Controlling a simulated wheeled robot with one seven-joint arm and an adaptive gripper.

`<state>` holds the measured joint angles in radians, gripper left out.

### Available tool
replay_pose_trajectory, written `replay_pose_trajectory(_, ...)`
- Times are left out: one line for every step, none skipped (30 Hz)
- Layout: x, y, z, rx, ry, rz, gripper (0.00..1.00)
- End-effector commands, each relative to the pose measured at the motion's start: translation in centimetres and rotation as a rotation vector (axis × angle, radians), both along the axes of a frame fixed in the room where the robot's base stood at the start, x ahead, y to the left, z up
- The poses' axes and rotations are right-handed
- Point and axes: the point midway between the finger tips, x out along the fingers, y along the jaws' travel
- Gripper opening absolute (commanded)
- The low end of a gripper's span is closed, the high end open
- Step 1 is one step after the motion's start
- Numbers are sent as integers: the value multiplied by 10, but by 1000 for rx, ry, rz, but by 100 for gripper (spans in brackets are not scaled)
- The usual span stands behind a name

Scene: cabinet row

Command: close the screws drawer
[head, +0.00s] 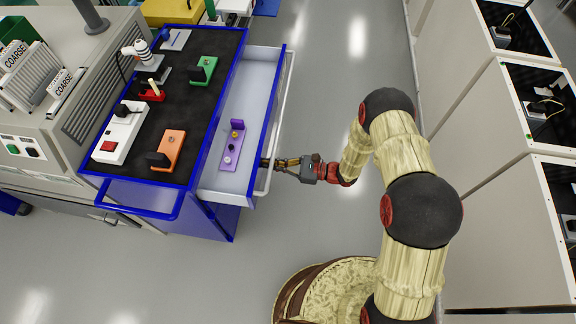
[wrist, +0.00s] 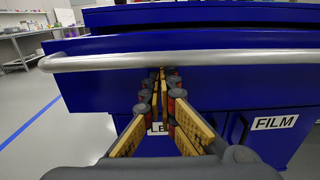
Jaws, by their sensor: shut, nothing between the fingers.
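A drawer (head: 255,85) with a pale grey inside stands pulled out from the right side of a blue cart. A purple block with small knobs (head: 233,145) lies in it. In the wrist view the blue drawer front (wrist: 235,90) fills the middle, with a silver bar handle (wrist: 240,61) across it. No screws label shows on this front. My gripper (head: 268,162) is at the near end of the drawer front. Its fingers (wrist: 160,75) are shut and empty, with the tips just below the bar; I cannot tell whether they touch the front.
The black cart top (head: 185,100) carries several devices. A blue push handle (head: 135,205) sticks out at the cart's near end. Below the drawer is a door labelled FILM (wrist: 275,122) and another partly hidden label. White cabinets (head: 480,160) stand at right, with clear floor (head: 335,60) between.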

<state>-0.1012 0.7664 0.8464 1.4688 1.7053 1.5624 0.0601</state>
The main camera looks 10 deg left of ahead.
Motion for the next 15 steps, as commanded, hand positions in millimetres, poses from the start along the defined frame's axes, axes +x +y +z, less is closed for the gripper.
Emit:
replay_pose_trajectory(-1,16,0,0,-1,7,0)
replay_pose_trajectory(-1,25,0,0,-1,7,0)
replay_pose_trajectory(-1,36,0,1,-1,7,0)
replay_pose_trajectory(0,44,0,1,-2,6,0)
replay_pose_trajectory(0,53,0,1,-2,6,0)
replay_pose_trajectory(1,64,0,1,-3,6,0)
replay_pose_trajectory(1,71,0,1,-4,6,0)
replay_pose_trajectory(1,79,0,1,-3,6,0)
replay_pose_trajectory(2,89,-1,1,-2,5,0)
replay_pose_trajectory(2,97,-1,1,-2,5,0)
replay_pose_trajectory(2,103,-1,0,-2,5,0)
replay_pose_trajectory(3,113,-1,1,-2,4,0)
replay_pose_trajectory(3,119,-1,1,-3,4,0)
replay_pose_trajectory(3,125,-1,1,-3,4,0)
replay_pose_trajectory(4,132,-1,1,-2,3,0)
